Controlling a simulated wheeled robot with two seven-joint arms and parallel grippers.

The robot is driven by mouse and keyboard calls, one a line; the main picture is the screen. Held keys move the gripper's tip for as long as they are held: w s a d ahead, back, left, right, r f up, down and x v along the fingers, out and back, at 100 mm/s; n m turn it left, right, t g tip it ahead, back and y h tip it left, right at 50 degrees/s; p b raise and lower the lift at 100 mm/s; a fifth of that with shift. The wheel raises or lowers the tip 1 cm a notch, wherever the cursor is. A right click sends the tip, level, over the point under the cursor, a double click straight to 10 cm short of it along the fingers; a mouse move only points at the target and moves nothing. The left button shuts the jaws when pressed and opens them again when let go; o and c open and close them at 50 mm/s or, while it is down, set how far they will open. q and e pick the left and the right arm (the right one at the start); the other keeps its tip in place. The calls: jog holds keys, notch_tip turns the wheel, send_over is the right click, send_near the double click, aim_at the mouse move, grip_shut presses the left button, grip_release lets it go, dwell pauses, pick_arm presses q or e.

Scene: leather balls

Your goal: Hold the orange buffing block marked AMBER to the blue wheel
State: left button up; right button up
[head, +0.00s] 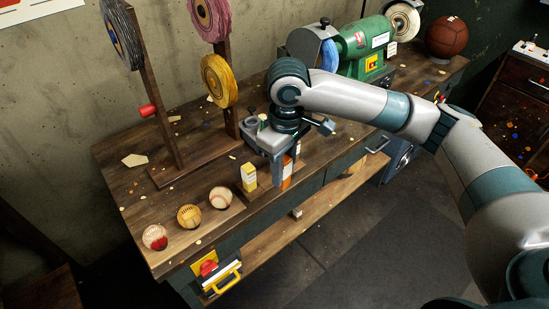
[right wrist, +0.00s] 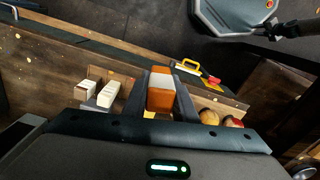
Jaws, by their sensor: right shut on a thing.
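My right gripper (head: 279,172) points down over the front of the workbench, shut on an orange block (head: 288,170). In the right wrist view the block (right wrist: 161,98), orange with a pale band, sits between the two fingers. I cannot read any marking on it. Whether it touches the bench is unclear. A blue wheel (head: 330,54) sits on the green grinder (head: 365,42) at the back right, partly covered by a guard. It is well apart from the block. A dark bluish wheel (head: 122,35) hangs on the rack at left. My left gripper is not in view.
A yellow and white block (head: 249,177) stands just left of my right gripper. Pale blocks (right wrist: 107,96) show in the right wrist view. Several balls (head: 189,216) line the front left edge. Pink (head: 210,18) and yellow (head: 217,80) wheels hang on the rack.

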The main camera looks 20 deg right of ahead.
jog(key=s+d+m, duration=0.1)
jog(key=s+m, duration=0.5)
jog(key=s, duration=0.1)
jog(key=shift+r, duration=0.25)
jog(key=shift+d, duration=0.1)
